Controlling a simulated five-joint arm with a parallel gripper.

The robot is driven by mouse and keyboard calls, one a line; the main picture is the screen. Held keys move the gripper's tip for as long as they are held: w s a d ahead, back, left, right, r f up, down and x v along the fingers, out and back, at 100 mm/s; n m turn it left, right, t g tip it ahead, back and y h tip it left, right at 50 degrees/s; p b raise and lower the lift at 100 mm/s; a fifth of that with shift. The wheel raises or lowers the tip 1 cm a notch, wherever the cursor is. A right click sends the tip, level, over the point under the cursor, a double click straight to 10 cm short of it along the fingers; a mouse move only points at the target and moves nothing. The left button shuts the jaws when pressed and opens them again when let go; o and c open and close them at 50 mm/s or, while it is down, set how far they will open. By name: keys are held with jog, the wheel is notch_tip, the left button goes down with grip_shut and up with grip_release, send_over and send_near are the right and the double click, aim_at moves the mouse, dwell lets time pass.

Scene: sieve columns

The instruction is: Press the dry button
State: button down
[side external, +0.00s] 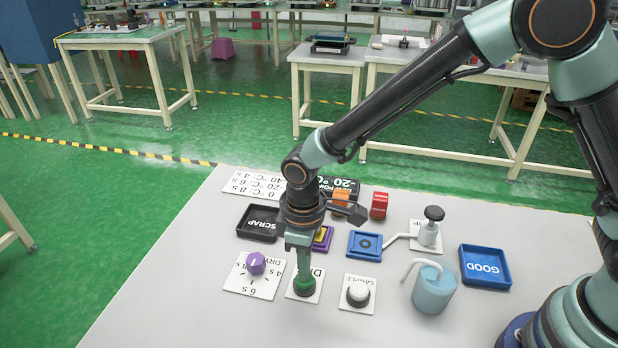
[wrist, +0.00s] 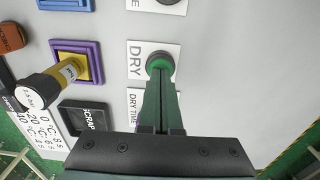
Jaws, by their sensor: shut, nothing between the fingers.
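The dry button is a round green button (side external: 304,288) on a white plate marked DRY, at the front of the table in the side view. It also shows in the wrist view (wrist: 160,63), just past my fingertips. My gripper (side external: 304,278) points straight down over it with its fingers shut and empty. In the wrist view the fingertips (wrist: 159,76) overlap the near edge of the button. They look to be at or touching its top; I cannot tell whether it is pressed down. The fingers hide part of the button and plate.
A purple dial (side external: 256,262) is left of the button, a white button (side external: 358,292) right. Behind are a black SCRAP tray (side external: 259,223) and a blue fixture (side external: 365,245). A purple holder (wrist: 75,49) bears a yellow column. A beaker (side external: 435,289) and blue GOOD tray (side external: 485,267) stand right.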

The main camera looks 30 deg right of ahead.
jog(key=shift+s+f, duration=0.1)
jog(key=shift+f, duration=1.1)
notch_tip(320, 180, up, 15)
jog(key=shift+w, duration=0.25)
dwell(0.3)
